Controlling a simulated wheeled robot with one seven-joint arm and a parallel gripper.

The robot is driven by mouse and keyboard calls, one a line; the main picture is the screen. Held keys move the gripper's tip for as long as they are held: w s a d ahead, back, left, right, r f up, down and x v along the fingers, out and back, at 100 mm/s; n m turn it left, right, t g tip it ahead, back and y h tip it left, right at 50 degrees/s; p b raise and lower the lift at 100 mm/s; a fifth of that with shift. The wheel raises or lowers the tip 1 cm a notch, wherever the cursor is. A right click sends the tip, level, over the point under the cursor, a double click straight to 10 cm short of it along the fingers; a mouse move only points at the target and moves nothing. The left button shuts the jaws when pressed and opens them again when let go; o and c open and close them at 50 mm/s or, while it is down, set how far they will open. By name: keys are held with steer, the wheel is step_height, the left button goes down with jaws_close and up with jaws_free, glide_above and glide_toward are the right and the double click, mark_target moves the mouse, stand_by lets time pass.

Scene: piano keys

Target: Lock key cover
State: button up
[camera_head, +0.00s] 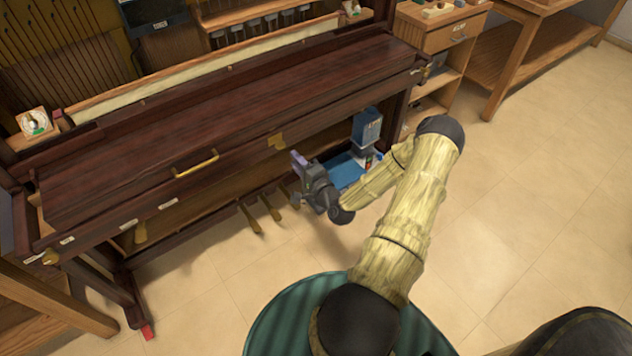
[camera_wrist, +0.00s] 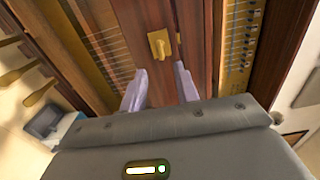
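The key cover (camera_head: 230,112) is a long dark-brown wooden lid lying down across the front of the piano, with a brass bar handle (camera_head: 196,163) on its front. A small brass lock piece (camera_head: 277,141) sits on the front edge to the right of the handle. It also shows in the wrist view as a brass plate with a raised part (camera_wrist: 160,44). My gripper (camera_head: 299,160) is just below and right of the lock piece. In the wrist view its purple fingers (camera_wrist: 160,70) are apart and empty, short of the brass piece and roughly lined up with it.
Brass pedals (camera_head: 262,209) stick out below the piano. A blue device (camera_head: 367,127) stands behind my gripper, under the piano's right end. A wooden cabinet (camera_head: 440,38) stands at the right. The tiled floor (camera_head: 540,150) to the right is clear.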

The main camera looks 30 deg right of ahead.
steer(key=s, duration=1)
steer(key=shift+d, duration=0.2)
steer(key=shift+w, duration=0.1)
steer(key=w+a+r+n+g+y, duration=0.1)
steer(key=a+r+n+g, duration=0.1)
steer(key=a+n+g, duration=0.75)
steer(key=s+a+r+n+g+h, duration=0.1)
steer(key=s+a+r+n+g, duration=0.3)
steer(key=r, duration=0.4)
steer(key=s+a+r+n+g+h, duration=0.1)
steer(key=s+a+r+n+g, duration=0.1)
steer(key=s+a+r+n, duration=0.35)
step_height(320, 180, up, 22)
steer(key=m+p, duration=0.1)
steer(key=p, duration=1.9)
steer(key=shift+s+d+f, duration=0.15)
steer(key=shift+s+f, duration=0.05)
steer(key=shift+s, duration=0.2)
